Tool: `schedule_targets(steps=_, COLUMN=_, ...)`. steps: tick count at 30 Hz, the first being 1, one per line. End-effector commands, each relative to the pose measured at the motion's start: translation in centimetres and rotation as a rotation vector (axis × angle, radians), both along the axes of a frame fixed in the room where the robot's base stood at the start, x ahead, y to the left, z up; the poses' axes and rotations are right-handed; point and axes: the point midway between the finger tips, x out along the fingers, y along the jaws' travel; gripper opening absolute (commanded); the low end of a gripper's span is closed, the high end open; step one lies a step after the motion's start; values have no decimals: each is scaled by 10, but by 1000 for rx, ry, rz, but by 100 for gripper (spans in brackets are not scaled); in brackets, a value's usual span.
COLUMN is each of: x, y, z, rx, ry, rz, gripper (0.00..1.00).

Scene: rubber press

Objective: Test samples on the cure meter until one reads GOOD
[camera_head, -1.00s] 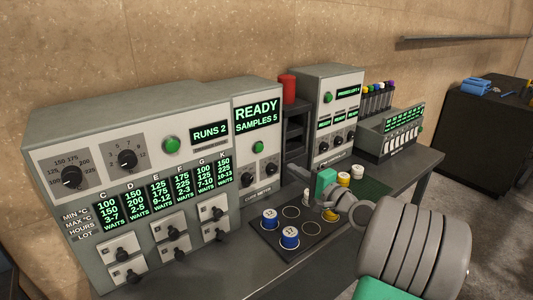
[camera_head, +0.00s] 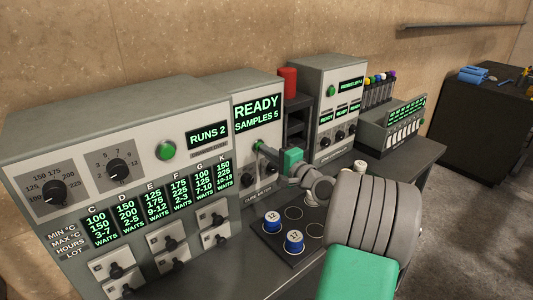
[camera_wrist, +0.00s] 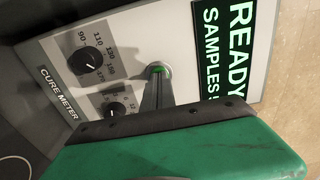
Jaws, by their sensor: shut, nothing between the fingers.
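The cure meter (camera_head: 272,115) is a grey box whose display (camera_head: 257,112) reads READY, SAMPLES 5. It has a green button and two black dials. My gripper (camera_head: 259,147) is shut and empty, its fingertips at the green button on the meter's face. In the wrist view the fingers (camera_wrist: 157,82) cover most of the green button (camera_wrist: 158,70); whether they touch it I cannot tell. My arm hides part of the mat.
The large panel at left (camera_head: 130,135) reads RUNS 2 and lists lots. A press cabinet (camera_head: 318,75), a red cylinder (camera_head: 288,80), coloured markers (camera_head: 378,82) and a switch box (camera_head: 395,122) stand to the right. A white sample (camera_head: 360,167) shows behind my arm.

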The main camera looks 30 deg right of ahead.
Motion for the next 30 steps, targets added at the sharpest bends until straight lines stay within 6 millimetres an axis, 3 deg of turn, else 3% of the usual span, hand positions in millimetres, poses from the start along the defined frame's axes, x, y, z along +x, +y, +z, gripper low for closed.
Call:
schedule_targets(steps=8, x=1, y=0, z=0, rx=0, ry=0, rz=0, gripper=0)
schedule_targets(steps=14, x=19, y=4, z=0, rx=0, ry=0, rz=3, gripper=0)
schedule_targets(steps=22, x=19, y=5, z=0, rx=-1, ry=-1, rz=3, gripper=0)
schedule_targets(steps=30, x=-4, y=3, z=-1, rx=0, ry=-2, rz=9, gripper=0)
